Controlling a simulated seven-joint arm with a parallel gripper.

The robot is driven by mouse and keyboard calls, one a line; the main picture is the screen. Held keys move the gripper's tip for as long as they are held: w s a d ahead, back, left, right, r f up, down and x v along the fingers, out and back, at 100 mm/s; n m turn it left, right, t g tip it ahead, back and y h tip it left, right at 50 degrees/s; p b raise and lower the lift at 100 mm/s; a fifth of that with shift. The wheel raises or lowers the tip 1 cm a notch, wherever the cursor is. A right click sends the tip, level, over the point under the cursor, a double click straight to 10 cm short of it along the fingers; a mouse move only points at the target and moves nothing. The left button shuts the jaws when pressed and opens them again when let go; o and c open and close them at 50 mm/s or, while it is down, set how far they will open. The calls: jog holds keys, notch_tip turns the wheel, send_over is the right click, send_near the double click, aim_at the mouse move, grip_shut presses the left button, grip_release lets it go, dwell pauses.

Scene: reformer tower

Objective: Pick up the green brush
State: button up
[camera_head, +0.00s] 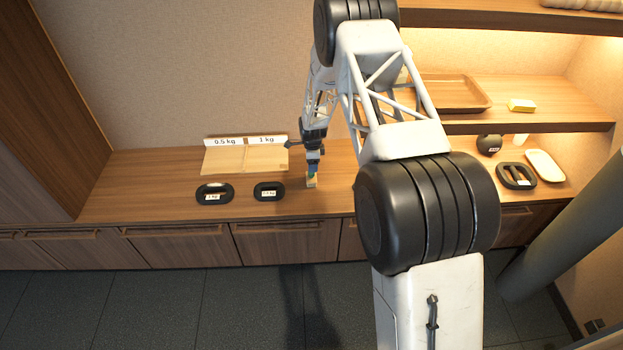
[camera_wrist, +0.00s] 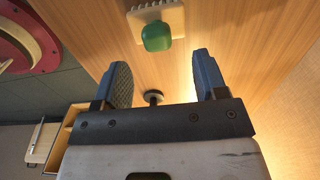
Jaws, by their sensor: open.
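The green brush has a rounded green grip (camera_wrist: 157,37) on a pale, toothed base (camera_wrist: 174,16). In the wrist view it stands on the wooden counter at the top, just beyond my fingertips. My gripper (camera_wrist: 163,72) is open, with its two blue-grey fingers apart and nothing between them. In the head view my gripper (camera_head: 313,163) points down at the counter, right over the small tan and green brush (camera_head: 311,183). The fingers hide part of the brush there, and I cannot tell whether they touch it.
Left on the counter (camera_head: 140,185) are two black weights (camera_head: 214,194) (camera_head: 269,191) and a board (camera_head: 245,160) labelled 0.5 kg and 1 kg. Right are a kettlebell (camera_head: 489,145), another black weight (camera_head: 517,176) and a white dish (camera_head: 545,166). A shelf above holds a tray (camera_head: 450,92) and a yellow block (camera_head: 521,105).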

aim_at(311, 176)
jog(key=shift+f, duration=0.1)
jog(key=shift+s+a+f, duration=0.1)
jog(key=shift+f, duration=0.65)
jog(key=shift+s+a+f, duration=0.1)
jog(key=shift+f, duration=1.65)
jog(key=c, duration=1)
jog(key=shift+c, duration=0.2)
jog(key=shift+r, duration=0.2)
